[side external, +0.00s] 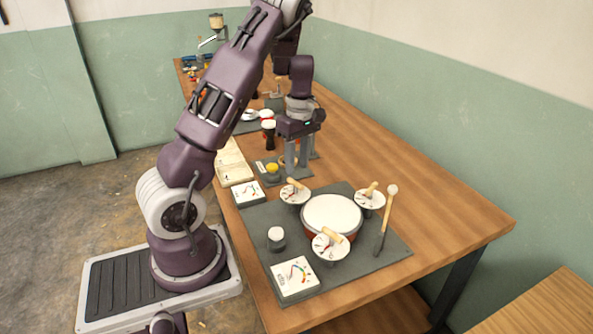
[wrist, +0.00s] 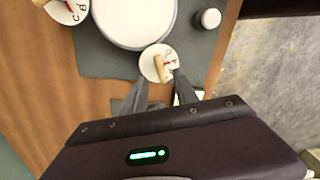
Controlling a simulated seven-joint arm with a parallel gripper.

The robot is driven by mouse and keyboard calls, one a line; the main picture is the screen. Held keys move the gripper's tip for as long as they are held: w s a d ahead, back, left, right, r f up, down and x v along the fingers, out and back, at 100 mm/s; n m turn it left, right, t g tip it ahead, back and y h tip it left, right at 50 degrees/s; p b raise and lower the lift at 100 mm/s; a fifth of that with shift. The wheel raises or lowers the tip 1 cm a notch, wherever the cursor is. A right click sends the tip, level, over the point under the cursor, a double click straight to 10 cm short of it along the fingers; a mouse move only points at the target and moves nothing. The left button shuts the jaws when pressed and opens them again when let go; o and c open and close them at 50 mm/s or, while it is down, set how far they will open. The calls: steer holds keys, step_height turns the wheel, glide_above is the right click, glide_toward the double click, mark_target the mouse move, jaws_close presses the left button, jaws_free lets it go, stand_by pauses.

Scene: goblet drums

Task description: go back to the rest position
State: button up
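My gripper (side external: 297,167) hangs over the table, fingers pointing down, behind the large drum in the side view. In the wrist view its two fingers (wrist: 160,82) stand apart with nothing held between them. A small round white disc (wrist: 150,66) with a wooden piece on it shows beyond the fingertips. Small goblet drums (side external: 268,131) stand beyond my gripper to the left in the side view. A yellow item (side external: 272,168) sits on a small dark mat just left of the fingers.
The large white-topped drum (side external: 332,212) stands on a grey mat (side external: 396,252), with three white discs, a mallet (side external: 386,218) and a small white-topped dark cup (side external: 276,238) around it. A card (side external: 295,279) lies at the front. The table's right side (side external: 445,208) is bare.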

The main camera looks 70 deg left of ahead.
steer(key=d+r+m+t+h, duration=0.1)
steer(key=d+r+m+t, duration=0.2)
steer(key=d+r+m, duration=1.05)
steer(key=s+d+r+m+t+y, duration=0.1)
steer(key=s+d+r+m+t, duration=0.2)
steer(key=s+d+m, duration=0.5)
steer(key=s+d+r, duration=0.1)
steer(key=s+d, duration=0.4)
steer(key=s, duration=0.2)
steer(key=shift+s+d+r, duration=0.15)
steer(key=shift+s+d, duration=0.05)
steer(key=shift+s, duration=0.05)
steer(key=shift+m, duration=0.25)
